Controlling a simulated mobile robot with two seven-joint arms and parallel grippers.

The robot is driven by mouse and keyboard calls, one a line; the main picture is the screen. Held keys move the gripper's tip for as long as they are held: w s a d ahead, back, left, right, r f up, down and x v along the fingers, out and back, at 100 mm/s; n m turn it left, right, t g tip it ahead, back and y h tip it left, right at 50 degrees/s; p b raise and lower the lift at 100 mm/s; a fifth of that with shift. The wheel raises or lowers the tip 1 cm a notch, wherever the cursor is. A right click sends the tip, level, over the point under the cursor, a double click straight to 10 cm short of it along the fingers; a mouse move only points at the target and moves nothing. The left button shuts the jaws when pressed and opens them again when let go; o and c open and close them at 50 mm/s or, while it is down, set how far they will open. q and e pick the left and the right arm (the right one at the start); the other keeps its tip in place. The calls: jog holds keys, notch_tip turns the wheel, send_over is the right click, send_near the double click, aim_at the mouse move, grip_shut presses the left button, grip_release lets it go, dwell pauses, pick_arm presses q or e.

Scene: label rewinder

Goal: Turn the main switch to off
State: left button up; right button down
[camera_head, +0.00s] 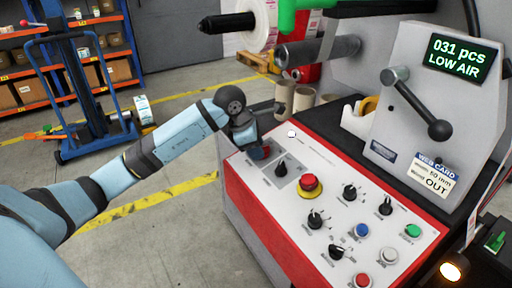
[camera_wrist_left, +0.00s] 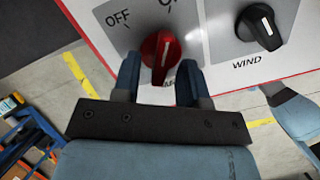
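The main switch is a red rotary knob (camera_wrist_left: 158,50) on a grey plate, with an OFF label at its upper left and a partly cut-off label at its upper right. Its white mark points up and slightly right, towards the cut-off label. My left gripper (camera_wrist_left: 160,78) has one finger on each side of the knob, apparently with small gaps. In the head view, my left gripper (camera_head: 256,146) is at the panel's upper left corner and hides most of the red knob (camera_head: 260,153). My right gripper is not in view.
The black WIND knob (camera_head: 282,168) is right beside the main switch. The red emergency button (camera_head: 309,185) and several knobs and buttons cover the panel (camera_head: 330,165). Rollers hang behind; open floor lies left.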

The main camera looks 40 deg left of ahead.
pick_arm(q)
grip_shut()
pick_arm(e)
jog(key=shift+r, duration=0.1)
pick_arm(q)
jog(key=n, duration=0.2)
jog(key=n+p, duration=0.1)
jog(key=n, duration=0.2)
jog(key=shift+s+d+r+t, duration=0.1)
jog(key=shift+s+d+t, duration=0.05)
jog(key=shift+t, duration=0.15)
jog(key=n+y, duration=0.1)
jog(key=n, duration=0.2)
jog(key=shift+d, duration=0.2)
jog(key=shift+d+n+y+p, duration=0.1)
jog(key=shift+n+y+p, duration=0.3)
jog(key=shift+n, duration=1.7)
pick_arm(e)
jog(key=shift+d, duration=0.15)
